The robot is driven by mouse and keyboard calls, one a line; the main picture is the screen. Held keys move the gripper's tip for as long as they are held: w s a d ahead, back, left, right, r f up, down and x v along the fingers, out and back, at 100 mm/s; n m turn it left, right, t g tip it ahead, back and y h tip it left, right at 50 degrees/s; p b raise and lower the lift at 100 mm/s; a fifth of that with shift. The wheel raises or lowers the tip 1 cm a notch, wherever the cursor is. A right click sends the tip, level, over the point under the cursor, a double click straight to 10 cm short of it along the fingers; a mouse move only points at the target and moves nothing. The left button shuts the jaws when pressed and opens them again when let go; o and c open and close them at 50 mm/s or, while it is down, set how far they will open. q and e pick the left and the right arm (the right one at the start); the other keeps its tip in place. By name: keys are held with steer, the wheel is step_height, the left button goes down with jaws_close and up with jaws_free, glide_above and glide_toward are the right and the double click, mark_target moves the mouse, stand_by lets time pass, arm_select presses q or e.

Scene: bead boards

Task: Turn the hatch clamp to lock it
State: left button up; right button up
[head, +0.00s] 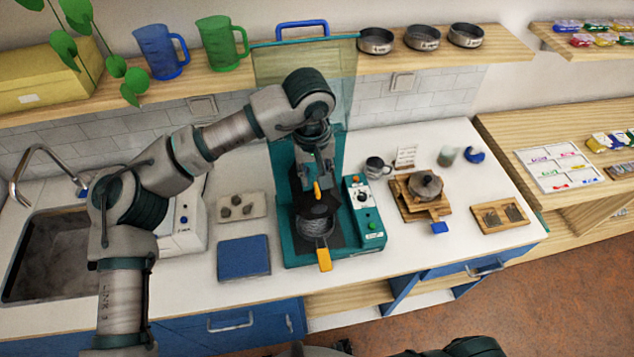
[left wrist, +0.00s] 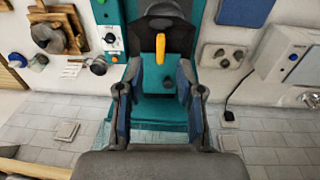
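A teal machine (head: 290,240) stands mid-counter, with a dark round drum (head: 316,222) on it. An orange lever (head: 317,188) rises behind the drum, and a yellow-orange handle (head: 324,259) sticks out at the front. I cannot tell for sure which is the hatch clamp. My left gripper (head: 314,172) points down over the machine's rear. In the left wrist view the left gripper (left wrist: 158,82) has its fingers apart, with the orange lever (left wrist: 160,48) between and just beyond the fingertips; contact is not visible. My right gripper is not in view.
A clear panel (head: 270,66) with a blue handle stands upright behind the machine. A control box (head: 363,205) adjoins its right side. A blue mat (head: 244,258) and a stone tray (head: 240,206) lie left; a wooden stand with a pot (head: 425,185) is right.

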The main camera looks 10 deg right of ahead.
arm_select(q)
step_height(320, 180, up, 6)
steer(key=shift+s+a, duration=0.2)
steer(key=shift+a, duration=0.05)
stand_by(0.5)
